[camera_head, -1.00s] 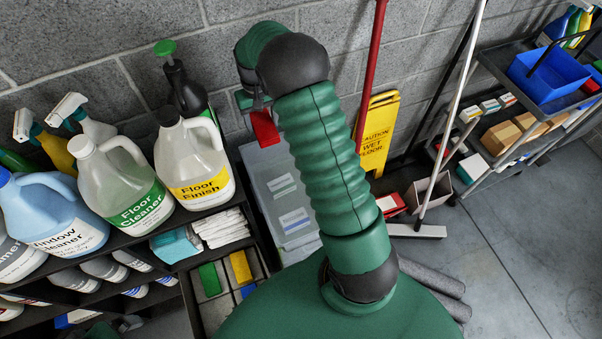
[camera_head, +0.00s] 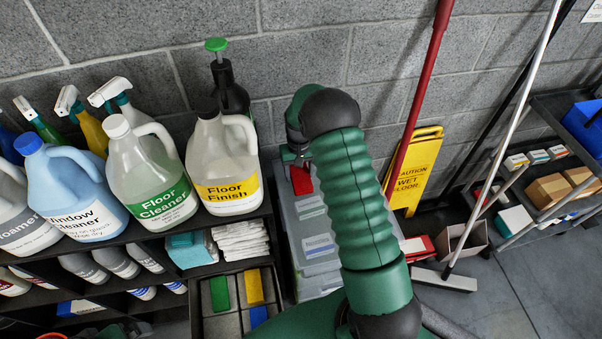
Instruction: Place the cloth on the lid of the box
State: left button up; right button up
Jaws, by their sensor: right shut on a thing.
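My right gripper (camera_head: 294,156), at the end of my green arm, is shut on a small red cloth (camera_head: 301,181) that hangs below it. The gripper's fingers are small and partly hidden by the wrist. The grey translucent box with its lid (camera_head: 297,221) stands on the floor by the wall, with white labels. The cloth shows over the far end of the lid; I cannot tell whether it touches. My forearm hides the right part of the box. My left gripper is not in view.
A black shelf (camera_head: 165,239) at left carries jugs, spray bottles, white folded cloths (camera_head: 240,242) and sponges, close beside the box. A red pole (camera_head: 418,97), yellow wet-floor sign (camera_head: 412,180) and broom (camera_head: 446,280) stand right of it. A loaded cart (camera_head: 560,140) is far right.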

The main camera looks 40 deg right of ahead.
aim_at(300, 173)
jog(key=shift+f, duration=0.2)
jog(key=o, duration=1.3)
jog(key=shift+d+f, duration=0.1)
jog(key=shift+d, duration=0.05)
jog(key=shift+o, duration=0.2)
notch_tip(300, 173, up, 12)
jog(key=shift+b, duration=0.35)
